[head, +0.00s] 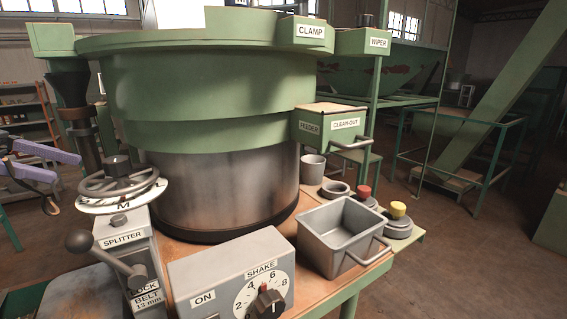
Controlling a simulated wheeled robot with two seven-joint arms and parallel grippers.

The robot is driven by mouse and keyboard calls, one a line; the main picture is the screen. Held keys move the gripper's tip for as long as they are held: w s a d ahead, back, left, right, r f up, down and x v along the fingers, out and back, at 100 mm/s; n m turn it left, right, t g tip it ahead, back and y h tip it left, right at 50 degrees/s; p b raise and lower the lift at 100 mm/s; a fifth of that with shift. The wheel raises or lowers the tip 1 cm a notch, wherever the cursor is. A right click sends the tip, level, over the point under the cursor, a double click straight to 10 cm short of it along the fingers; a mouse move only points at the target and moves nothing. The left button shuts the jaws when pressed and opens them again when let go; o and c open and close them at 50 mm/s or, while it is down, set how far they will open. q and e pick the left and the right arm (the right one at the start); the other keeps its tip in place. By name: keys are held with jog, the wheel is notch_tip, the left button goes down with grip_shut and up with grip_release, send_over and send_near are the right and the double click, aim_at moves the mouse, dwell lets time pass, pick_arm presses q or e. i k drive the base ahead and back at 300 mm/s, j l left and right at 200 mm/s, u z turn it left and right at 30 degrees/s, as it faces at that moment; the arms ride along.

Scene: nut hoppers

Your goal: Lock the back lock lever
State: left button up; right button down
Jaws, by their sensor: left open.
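A lock lever (110,258) with a dark ball knob (78,241) sits on the grey splitter post, at the lower left of the head view. A "LOCK" label (143,287) is on the post just below its pivot. The lever slants up and left from the pivot. It is the only lever marked LOCK in view; I cannot tell from a label whether it is the back one. My left gripper (67,170) is at the left edge, with purple fingers apart and nothing between them. It is above and left of the knob, not touching it. My right gripper is not in view.
A spoked handwheel (120,182) on a white dial marked M stands above the splitter post. A big green-and-steel bowl (215,180) fills the middle. A shake control box (235,275) and a grey bin (345,240) stand at the front. Open space shows left of the post.

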aim_at(80, 241)
jog(key=k, duration=1.75)
